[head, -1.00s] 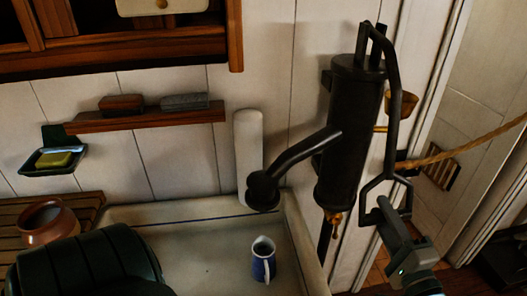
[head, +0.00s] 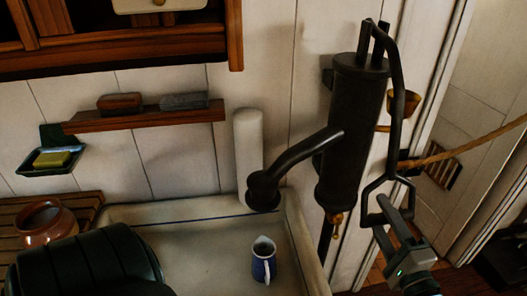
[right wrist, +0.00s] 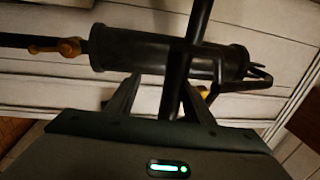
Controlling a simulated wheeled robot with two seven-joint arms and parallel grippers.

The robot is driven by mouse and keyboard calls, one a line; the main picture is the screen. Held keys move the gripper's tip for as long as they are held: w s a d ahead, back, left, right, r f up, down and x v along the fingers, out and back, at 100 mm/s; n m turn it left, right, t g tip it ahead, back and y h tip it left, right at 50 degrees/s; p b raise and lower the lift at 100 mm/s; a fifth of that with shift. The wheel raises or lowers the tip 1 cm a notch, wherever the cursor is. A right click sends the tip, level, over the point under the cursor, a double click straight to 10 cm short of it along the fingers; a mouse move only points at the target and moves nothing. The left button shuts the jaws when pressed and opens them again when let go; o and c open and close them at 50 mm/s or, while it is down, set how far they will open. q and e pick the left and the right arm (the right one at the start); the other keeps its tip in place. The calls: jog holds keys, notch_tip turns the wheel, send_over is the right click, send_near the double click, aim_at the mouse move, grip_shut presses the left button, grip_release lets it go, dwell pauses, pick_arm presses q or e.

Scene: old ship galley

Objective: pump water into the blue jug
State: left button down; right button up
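The black hand pump (head: 350,130) is fixed to the white wall, and its spout (head: 263,190) points down over the sink. The small blue jug (head: 263,264) stands upright in the sink, below the spout in the picture. I see no water coming out and cannot tell what is inside the jug. The pump handle (head: 397,100) hangs down on the pump's right side, ending in a looped grip. My right gripper (head: 382,212) is at this grip. In the right wrist view the handle bar (right wrist: 176,88) passes between its fingers, with a gap on the left side. My left gripper is out of view.
The pale sink (head: 195,255) has free room left of the jug. A brown pot (head: 46,222) stands on a slatted board at left. A wall shelf (head: 145,121) holds two blocks, and a green soap dish (head: 50,162) hangs beside it. A rope (head: 465,150) crosses at right.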

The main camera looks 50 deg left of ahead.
jog(key=shift+d+r, duration=0.2)
jog(key=shift+p+v, duration=0.45)
jog(key=shift+v, duration=0.7)
jog(key=r+p+v, duration=0.1)
jog(key=v, duration=0.6)
jog(key=shift+s+d+f, duration=0.2)
jog(key=shift+d+f, duration=0.05)
jog(key=shift+f, duration=0.15)
